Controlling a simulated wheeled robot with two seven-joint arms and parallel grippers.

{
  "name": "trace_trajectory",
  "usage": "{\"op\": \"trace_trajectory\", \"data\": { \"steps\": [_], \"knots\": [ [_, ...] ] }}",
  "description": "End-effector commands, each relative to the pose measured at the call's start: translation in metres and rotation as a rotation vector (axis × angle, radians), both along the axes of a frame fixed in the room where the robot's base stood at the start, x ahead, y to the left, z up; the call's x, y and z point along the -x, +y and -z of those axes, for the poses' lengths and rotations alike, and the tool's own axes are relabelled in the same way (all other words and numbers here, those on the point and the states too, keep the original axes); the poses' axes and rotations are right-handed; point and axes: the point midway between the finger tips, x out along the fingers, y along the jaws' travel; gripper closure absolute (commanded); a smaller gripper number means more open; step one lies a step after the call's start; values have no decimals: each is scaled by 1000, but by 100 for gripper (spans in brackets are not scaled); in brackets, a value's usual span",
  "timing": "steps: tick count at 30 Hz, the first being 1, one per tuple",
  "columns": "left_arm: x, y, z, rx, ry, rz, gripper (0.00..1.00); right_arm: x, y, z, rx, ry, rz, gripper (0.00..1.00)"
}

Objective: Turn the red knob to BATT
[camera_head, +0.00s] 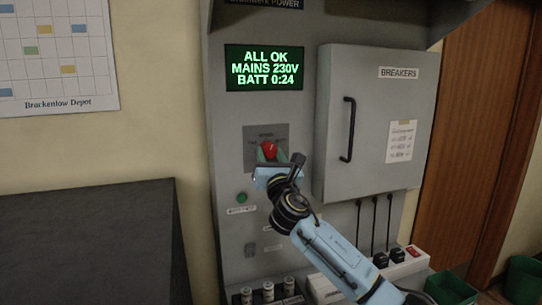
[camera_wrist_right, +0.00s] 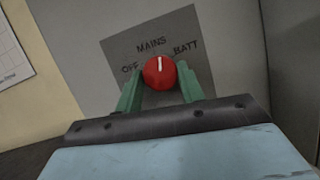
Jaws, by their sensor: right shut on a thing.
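The red knob (camera_head: 269,149) sits on a grey plate (camera_head: 252,133) on the console front, under the green screen. In the right wrist view, the red knob (camera_wrist_right: 160,72) has a white line that points up, just right of the word MAINS and short of BATT. The plate (camera_wrist_right: 120,48) there carries OFF at left, MAINS in the middle and BATT at right. My right gripper (camera_head: 269,154) is shut on the knob, with its green fingers (camera_wrist_right: 160,88) on either side of it. My left gripper is not in view.
The screen (camera_head: 264,68) reads ALL OK, MAINS 230V, BATT 0:24. A closed breaker box (camera_head: 375,120) with a black handle (camera_head: 348,130) stands out to the right. A green button (camera_head: 241,198) is below the knob. A dark surface (camera_head: 90,240) is at left.

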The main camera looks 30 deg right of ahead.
Motion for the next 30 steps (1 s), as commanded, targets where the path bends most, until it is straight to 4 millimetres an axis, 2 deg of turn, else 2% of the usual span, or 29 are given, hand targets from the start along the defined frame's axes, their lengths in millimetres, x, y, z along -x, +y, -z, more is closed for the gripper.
{"op": "trace_trajectory", "data": {
  "steps": [18,30],
  "knots": [
    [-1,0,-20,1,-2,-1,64,-1,4,-3,-533,-125,2,84],
    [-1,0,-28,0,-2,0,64,-1,5,-3,-698,-166,1,84]
  ]
}}
